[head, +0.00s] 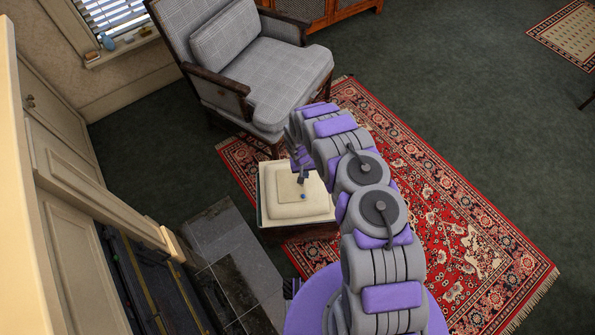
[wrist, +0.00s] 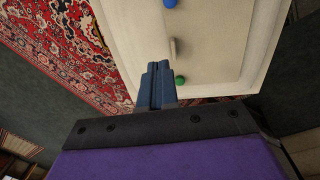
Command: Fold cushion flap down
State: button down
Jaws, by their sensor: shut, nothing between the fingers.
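A cream square cushion top (head: 277,209) sits on a low box stool beside the hearth. A paler square panel (head: 288,190) shows in its middle, with a small blue knob (head: 302,197) near it. In the wrist view the cream surface (wrist: 225,50) fills the upper right. It bears a blue knob (wrist: 170,3), a short pale bar (wrist: 173,47) and a green knob (wrist: 179,80). My gripper (wrist: 157,66) is shut and empty, its blue fingertips in front of the cream surface near the bar and green knob. I cannot tell whether they touch it. I cannot tell which part is the flap.
A grey checked armchair (head: 290,72) stands behind the stool. A red patterned rug (head: 440,195) lies to the right, partly under the stool. A grey stone hearth (head: 235,255) and cream fireplace surround (head: 75,220) are at the left. Dark green carpet (head: 430,60) is open beyond.

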jog(key=shift+d+f, duration=0.3)
jog(key=shift+f, duration=0.65)
jog(key=shift+w+a+f+p, duration=0.1)
jog(key=shift+a+f+p, duration=0.2)
jog(key=shift+f+p, duration=0.45)
jog(key=shift+d+f+y, duration=0.3)
jog(key=shift+d+f, duration=0.2)
jog(key=shift+d+f+y, duration=0.35)
jog(key=shift+d+y, duration=0.05)
jog(key=shift+d, duration=0.3)
jog(key=shift+a+f, duration=0.1)
jog(key=shift+a, duration=0.75)
jog(key=shift+d, duration=0.55)
jog(key=shift+a+f, duration=0.2)
jog(key=shift+a, duration=1)
jog(key=r, duration=0.1)
jog(key=r+p, duration=0.1)
jog(key=r, duration=0.2)
jog(key=shift+w+d+r+p, duration=0.2)
jog(key=shift+d+p, duration=0.1)
jog(key=shift+p, duration=0.1)
jog(key=d+r+p, duration=0.1)
jog(key=d+r, duration=0.2)
jog(key=d, duration=0.6)
jog(key=shift+w+r, duration=0.25)
jog(key=shift+r, duration=0.05)
